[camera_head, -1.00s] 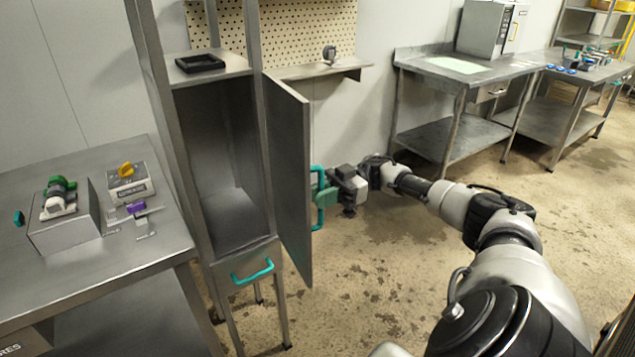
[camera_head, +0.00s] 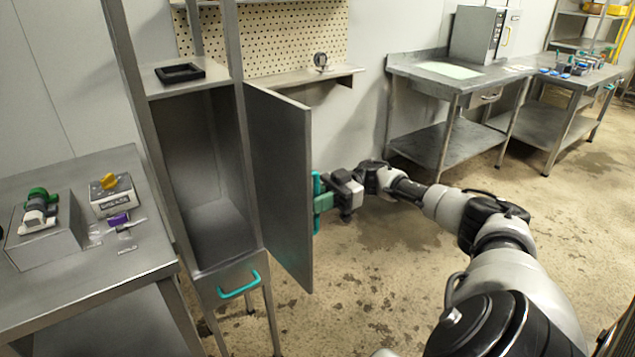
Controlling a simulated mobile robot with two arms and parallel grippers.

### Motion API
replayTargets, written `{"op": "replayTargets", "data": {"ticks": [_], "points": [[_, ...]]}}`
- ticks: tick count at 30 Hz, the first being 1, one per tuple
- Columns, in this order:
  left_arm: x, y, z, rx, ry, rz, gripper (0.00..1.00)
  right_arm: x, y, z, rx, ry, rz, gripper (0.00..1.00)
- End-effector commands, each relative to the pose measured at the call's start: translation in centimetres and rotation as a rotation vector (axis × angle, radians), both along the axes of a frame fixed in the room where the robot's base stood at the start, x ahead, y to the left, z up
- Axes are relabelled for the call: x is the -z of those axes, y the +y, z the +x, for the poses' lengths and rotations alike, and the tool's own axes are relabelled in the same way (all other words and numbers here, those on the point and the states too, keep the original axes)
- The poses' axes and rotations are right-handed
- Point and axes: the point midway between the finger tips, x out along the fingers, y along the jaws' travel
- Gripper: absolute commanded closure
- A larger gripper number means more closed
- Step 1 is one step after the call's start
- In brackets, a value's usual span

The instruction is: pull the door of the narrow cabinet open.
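The narrow cabinet (camera_head: 205,150) is a tall grey metal cabinet left of the middle, and its inside shows empty. Its door (camera_head: 280,185) stands wide open, swung out to the right on the hinge side by the right post. A teal upright handle (camera_head: 316,190) sits at the door's free edge. My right gripper (camera_head: 321,203) is at this handle, with its teal fingers around the bar, and appears shut on it. My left gripper is not in view.
A drawer with a teal handle (camera_head: 239,285) is below the cabinet opening. A metal bench (camera_head: 100,275) with valve and switch boxes stands at the left. A worktable (camera_head: 455,80) stands at the back right. The floor (camera_head: 400,280) around the door is clear.

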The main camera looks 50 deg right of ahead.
Motion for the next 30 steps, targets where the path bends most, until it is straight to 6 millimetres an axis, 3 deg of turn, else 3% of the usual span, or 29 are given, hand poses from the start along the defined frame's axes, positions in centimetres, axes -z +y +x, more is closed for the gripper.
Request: {"op": "replayTargets", "data": {"ticks": [1, 4, 14, 30], "points": [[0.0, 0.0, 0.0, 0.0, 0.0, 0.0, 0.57, 0.0, 0.0, 0.0, 0.001, 0.0, 0.0, 0.75], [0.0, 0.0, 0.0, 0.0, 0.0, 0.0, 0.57, 0.0, 0.0, 0.0, 0.0, -0.001, 0.0, 0.61], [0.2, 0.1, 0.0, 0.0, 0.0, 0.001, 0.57, 0.0, -0.4, -0.1, 0.001, -0.002, 0.001, 0.61], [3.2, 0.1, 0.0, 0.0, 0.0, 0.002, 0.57, 0.2, -9.2, -1.9, 0.004, -0.005, 0.001, 0.61]]}}
